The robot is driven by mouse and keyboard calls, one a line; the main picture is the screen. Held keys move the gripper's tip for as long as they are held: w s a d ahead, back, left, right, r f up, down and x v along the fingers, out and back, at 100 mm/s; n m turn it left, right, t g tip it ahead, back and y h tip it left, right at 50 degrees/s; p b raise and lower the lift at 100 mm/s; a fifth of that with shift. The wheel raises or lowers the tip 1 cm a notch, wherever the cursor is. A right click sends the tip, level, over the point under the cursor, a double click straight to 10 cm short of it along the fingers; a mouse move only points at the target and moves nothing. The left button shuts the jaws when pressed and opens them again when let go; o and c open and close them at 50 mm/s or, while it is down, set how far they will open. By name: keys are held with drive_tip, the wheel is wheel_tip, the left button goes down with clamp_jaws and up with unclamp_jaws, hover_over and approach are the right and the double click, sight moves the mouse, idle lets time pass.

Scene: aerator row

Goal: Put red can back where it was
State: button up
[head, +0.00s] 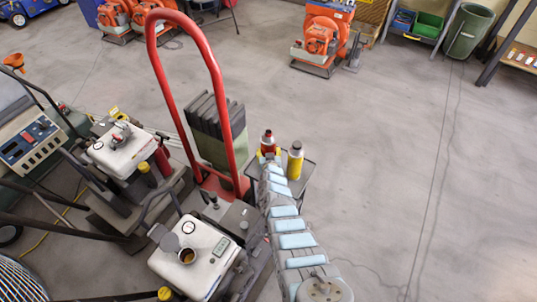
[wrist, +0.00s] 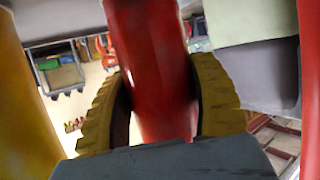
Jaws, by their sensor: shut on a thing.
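The red can (head: 267,139) has a grey and dark top and stands upright at the end of my arm in the head view. My gripper (head: 268,155) is shut on it. In the wrist view the yellow ridged fingers of my gripper (wrist: 160,95) close on both sides of the red can (wrist: 147,45). A yellow can (head: 295,163) with a dark cap stands just right of it on a small grey tray (head: 307,176). The red can's base is hidden by my arm, so I cannot tell whether it touches the tray.
A tall red hoop handle (head: 213,65) rises close left of the cans, with grey-green slabs (head: 212,125) beside it. White-topped engines (head: 188,252) stand at lower left. Open concrete floor (head: 400,160) lies right. Orange machines (head: 320,40) stand at the back.

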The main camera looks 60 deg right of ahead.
drive_tip(key=shift+f, duration=0.1)
drive_tip(key=o, duration=1.2)
drive_tip(key=shift+o, duration=0.2)
drive_tip(key=shift+s+a+r+p, duration=0.15)
drive_tip(key=shift+a+r+p, duration=0.1)
drive_tip(key=shift+r+p, duration=0.3)
drive_tip(key=shift+p+v, duration=0.8)
drive_tip(key=shift+p, duration=0.25)
drive_tip(key=p+v, duration=0.9)
drive_tip(key=shift+s+a, duration=0.25)
drive_tip(key=shift+a, duration=0.05)
drive_tip(key=shift+f, duration=0.1)
